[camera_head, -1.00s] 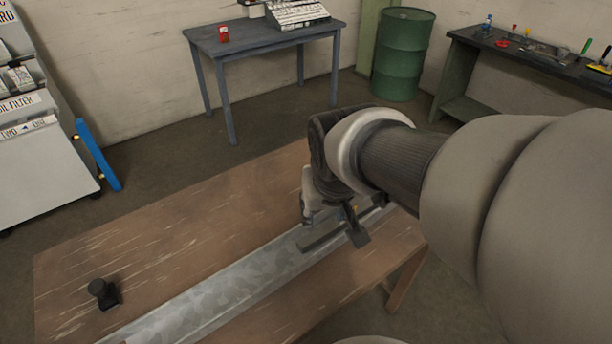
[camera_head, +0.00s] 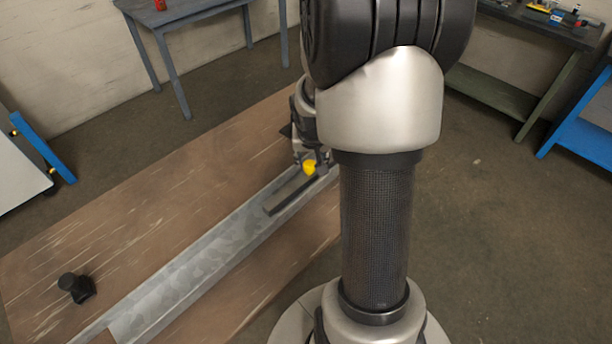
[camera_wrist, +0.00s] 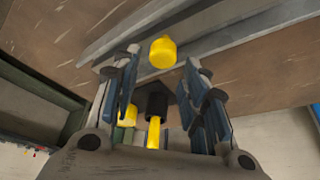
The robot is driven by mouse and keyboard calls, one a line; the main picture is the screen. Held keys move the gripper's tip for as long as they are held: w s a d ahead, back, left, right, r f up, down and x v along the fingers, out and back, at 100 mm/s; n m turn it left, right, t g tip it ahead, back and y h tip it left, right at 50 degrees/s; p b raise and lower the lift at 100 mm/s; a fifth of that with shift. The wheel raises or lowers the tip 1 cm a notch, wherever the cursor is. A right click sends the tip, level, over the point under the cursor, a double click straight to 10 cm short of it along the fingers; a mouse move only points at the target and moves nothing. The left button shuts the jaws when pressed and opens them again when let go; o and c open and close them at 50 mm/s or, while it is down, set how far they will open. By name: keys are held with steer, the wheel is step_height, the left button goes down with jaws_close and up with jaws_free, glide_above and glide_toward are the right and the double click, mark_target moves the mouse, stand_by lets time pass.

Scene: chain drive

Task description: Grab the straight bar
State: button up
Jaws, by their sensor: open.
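The straight bar (camera_head: 289,194) is dark grey and flat. In the head view it lies lengthwise on a long grey metal channel (camera_head: 190,275) on the wooden table. My gripper (camera_head: 308,161) is over the bar's far end, with a yellow knob (camera_head: 309,168) beside its fingertips. In the wrist view my gripper (camera_wrist: 162,60) has its two fingers apart, and the yellow knob (camera_wrist: 162,52) shows between them. I cannot tell whether the fingers touch the bar. The bar's far end is hidden by the gripper and arm.
A black knob-like part (camera_head: 76,287) stands on the wooden table (camera_head: 130,215) at the left. A blue-grey table (camera_head: 190,20) stands behind, and a green bench (camera_head: 500,95) is at the back right. My arm covers the table's right side.

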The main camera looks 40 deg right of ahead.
mark_target(309, 164)
steer(key=shift+x, duration=1.05)
steer(key=b+x, duration=0.2)
steer(key=x, duration=0.2)
steer(key=shift+a+f+b, duration=0.15)
steer(key=shift+a+b, duration=0.05)
steer(key=shift+b, duration=0.1)
steer(key=shift+w+d+f, duration=0.15)
steer(key=shift+w+f, duration=0.05)
steer(key=shift+f, duration=0.15)
steer(key=shift+r, duration=0.1)
steer(key=shift+c, duration=0.2)
jaws_close()
